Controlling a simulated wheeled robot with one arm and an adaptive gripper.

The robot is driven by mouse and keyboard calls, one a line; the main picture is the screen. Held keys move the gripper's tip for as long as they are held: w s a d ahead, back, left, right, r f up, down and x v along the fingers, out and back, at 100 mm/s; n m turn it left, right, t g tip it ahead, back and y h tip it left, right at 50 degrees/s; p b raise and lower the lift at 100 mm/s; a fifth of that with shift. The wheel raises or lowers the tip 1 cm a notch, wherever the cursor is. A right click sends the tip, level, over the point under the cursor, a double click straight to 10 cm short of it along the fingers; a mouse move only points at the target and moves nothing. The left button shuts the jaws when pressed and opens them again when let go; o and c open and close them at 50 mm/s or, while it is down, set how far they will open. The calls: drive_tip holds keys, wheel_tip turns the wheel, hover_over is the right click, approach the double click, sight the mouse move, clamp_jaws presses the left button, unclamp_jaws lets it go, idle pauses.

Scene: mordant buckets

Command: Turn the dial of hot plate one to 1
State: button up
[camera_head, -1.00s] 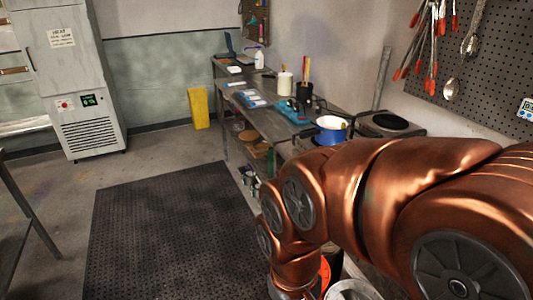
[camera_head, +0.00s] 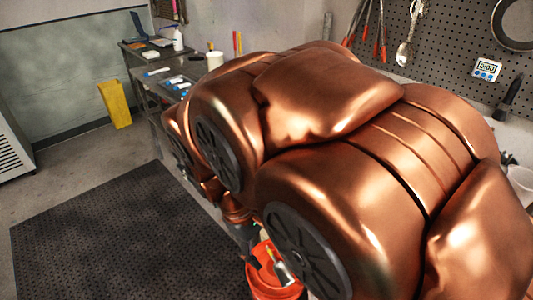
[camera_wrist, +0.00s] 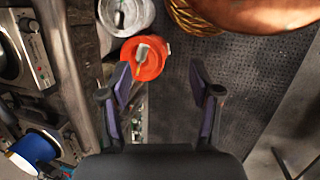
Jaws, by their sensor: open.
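In the wrist view, a hot plate (camera_wrist: 10,50) shows at the upper left edge, cut off by the frame. Its front panel (camera_wrist: 36,50) carries a dark dial (camera_wrist: 28,25); the dial's setting is too small to read. A blue pot (camera_wrist: 36,146) stands at the lower left, by another panel. My gripper (camera_wrist: 160,88) is open and empty, pointing down toward the floor, to the right of the hot plate and apart from it. In the head view my copper arm hides the hot plates.
An orange bucket (camera_wrist: 146,66) is below my gripper, beside a white bucket (camera_wrist: 130,14). A bench rail (camera_wrist: 70,70) runs along the left. A dark floor mat (camera_head: 110,235) leaves free room at the left. A pegboard (camera_head: 450,60) with tools hangs behind.

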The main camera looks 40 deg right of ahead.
drive_tip(key=w+d+f+n+g+h+b, duration=0.1)
drive_tip(key=w+d+n+g+h+b, duration=0.3)
drive_tip(key=w+d, duration=0.6)
drive_tip(key=w+d+n+t+h+b, duration=0.1)
drive_tip(key=w+d+n+h, duration=0.35)
drive_tip(key=d, duration=0.85)
drive_tip(key=w+d+f+n+t+h+b, duration=0.25)
drive_tip(key=w+f+n, duration=0.35)
drive_tip(key=w, duration=0.4)
drive_tip(key=w+d+f+n+t+h+b, duration=0.1)
drive_tip(key=w+d+f+n+t+h, duration=0.3)
drive_tip(key=w+f, duration=0.55)
drive_tip(key=shift+n+g, duration=0.45)
drive_tip(key=shift+g, duration=0.1)
drive_tip(key=shift+w+d+r+p, duration=0.2)
drive_tip(key=shift+d+p, duration=0.2)
drive_tip(key=shift+d, duration=0.65)
drive_tip(key=shift+w+d+r+p, duration=0.2)
drive_tip(key=shift+d+p, duration=0.2)
drive_tip(key=shift+d, duration=0.65)
drive_tip(key=shift+w+d+r+p, duration=0.2)
drive_tip(key=shift+d+p, duration=0.2)
drive_tip(key=shift+d, duration=0.65)
drive_tip(key=c, duration=1.1)
